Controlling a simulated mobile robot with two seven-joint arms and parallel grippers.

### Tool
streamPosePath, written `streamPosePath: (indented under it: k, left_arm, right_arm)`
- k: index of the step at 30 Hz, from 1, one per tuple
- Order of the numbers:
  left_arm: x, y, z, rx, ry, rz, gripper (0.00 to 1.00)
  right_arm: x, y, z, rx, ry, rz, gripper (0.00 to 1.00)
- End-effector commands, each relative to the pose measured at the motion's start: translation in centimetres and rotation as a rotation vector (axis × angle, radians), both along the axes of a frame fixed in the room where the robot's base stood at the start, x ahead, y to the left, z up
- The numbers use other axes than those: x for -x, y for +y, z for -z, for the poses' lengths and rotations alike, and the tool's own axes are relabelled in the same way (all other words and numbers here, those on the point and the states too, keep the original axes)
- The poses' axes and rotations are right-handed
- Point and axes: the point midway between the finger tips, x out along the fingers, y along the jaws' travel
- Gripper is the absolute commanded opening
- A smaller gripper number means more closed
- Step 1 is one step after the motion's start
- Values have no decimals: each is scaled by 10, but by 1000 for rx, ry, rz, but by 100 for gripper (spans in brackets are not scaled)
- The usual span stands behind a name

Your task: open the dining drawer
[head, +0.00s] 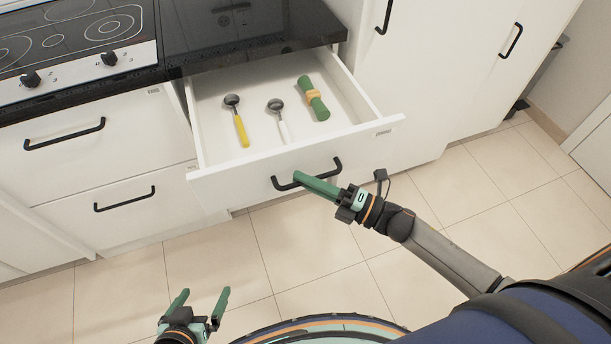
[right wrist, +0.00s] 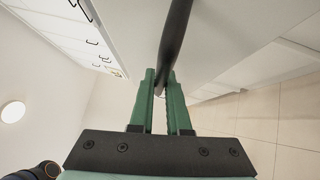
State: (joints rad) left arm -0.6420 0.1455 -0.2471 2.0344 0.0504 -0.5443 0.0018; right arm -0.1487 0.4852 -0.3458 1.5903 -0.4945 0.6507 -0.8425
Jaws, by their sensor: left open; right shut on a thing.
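The dining drawer (head: 290,157) is a white drawer below the black counter. It stands pulled out, with its inside in view. Its black bar handle (head: 283,187) is on the front panel and also shows in the right wrist view (right wrist: 178,35). My right gripper (head: 298,177) is shut on this handle; in the right wrist view its green fingers (right wrist: 160,85) close around the bar. In the drawer lie a yellow-handled spoon (head: 239,122), a white-handled spoon (head: 279,119) and a green rolled napkin (head: 314,98) with a tan band. My left gripper (head: 205,297) is open and empty above the floor.
A cooktop (head: 75,30) with knobs is at the upper left, above two shut drawers (head: 95,150). Tall white cabinets (head: 440,70) with black handles stand to the right. The tiled floor (head: 320,240) in front of the open drawer is clear apart from my own body.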

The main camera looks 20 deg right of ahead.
Motion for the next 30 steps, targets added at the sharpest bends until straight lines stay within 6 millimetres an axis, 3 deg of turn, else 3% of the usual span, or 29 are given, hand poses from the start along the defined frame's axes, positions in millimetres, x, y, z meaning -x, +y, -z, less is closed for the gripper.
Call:
streamPosePath:
  k: [10, 11, 18, 30]
  left_arm:
    - [-1, -1, 0, 1, -2, 1, 100]
    - [-1, -1, 0, 1, -2, 1, 100]
    - [-1, -1, 0, 1, -2, 1, 100]
    - [-1, -1, 0, 1, -2, 1, 100]
  right_arm:
    - [0, 0, 0, 0, -1, 1, 0]
    - [0, 0, 0, 0, -1, 1, 17]
    - [0, 0, 0, 0, -1, 1, 44]
    - [8, -9, 3, 1, 2, 0, 45]
